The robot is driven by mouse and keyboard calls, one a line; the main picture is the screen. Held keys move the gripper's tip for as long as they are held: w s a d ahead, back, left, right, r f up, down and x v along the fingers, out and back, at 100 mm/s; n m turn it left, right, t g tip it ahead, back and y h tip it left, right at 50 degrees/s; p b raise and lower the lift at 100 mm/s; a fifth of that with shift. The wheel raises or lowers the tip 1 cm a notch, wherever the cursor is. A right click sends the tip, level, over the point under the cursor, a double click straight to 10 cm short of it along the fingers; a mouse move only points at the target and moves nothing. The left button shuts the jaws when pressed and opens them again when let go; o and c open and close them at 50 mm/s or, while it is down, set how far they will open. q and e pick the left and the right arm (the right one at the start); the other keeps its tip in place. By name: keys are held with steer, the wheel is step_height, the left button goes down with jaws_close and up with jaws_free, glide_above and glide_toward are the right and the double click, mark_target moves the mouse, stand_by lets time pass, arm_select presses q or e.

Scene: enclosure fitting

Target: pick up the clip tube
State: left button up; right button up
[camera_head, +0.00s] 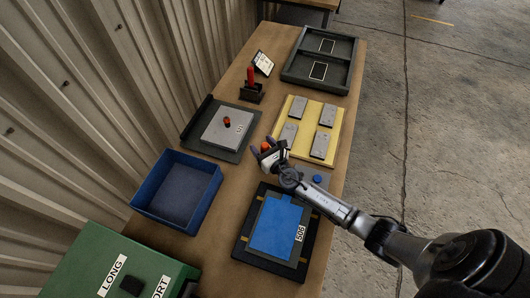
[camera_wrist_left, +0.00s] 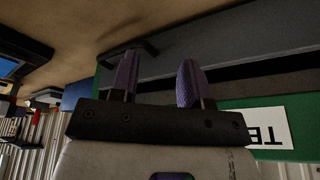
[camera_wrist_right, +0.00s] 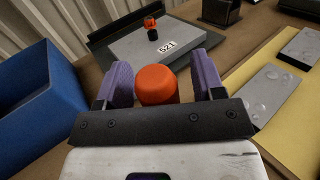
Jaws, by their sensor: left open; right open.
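An orange round-topped piece, which looks like the clip tube, stands between the fingers of my right gripper (camera_wrist_right: 160,85). Its orange top (camera_wrist_right: 157,85) shows in the right wrist view, and a small bit of orange (camera_head: 265,147) shows in the head view. The fingers are open on either side of it; its lower part is hidden behind the gripper. In the head view my right gripper (camera_head: 268,154) is over the middle of the table. My left gripper (camera_wrist_left: 158,82) shows only in its wrist view, open and empty, near a green surface (camera_wrist_left: 270,115).
A blue bin (camera_head: 208,168) and a grey plate with a red-and-black knob (camera_head: 222,130) lie left. A yellow board (camera_head: 330,116) with grey plates is behind right. A blue-topped panel (camera_head: 275,228) lies in front. A red upright piece (camera_head: 250,75) stands farther back.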

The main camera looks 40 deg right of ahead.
steer(key=shift+w, duration=0.1)
steer(key=c, duration=1)
steer(key=shift+c, duration=0.3)
steer(key=shift+r, duration=0.15)
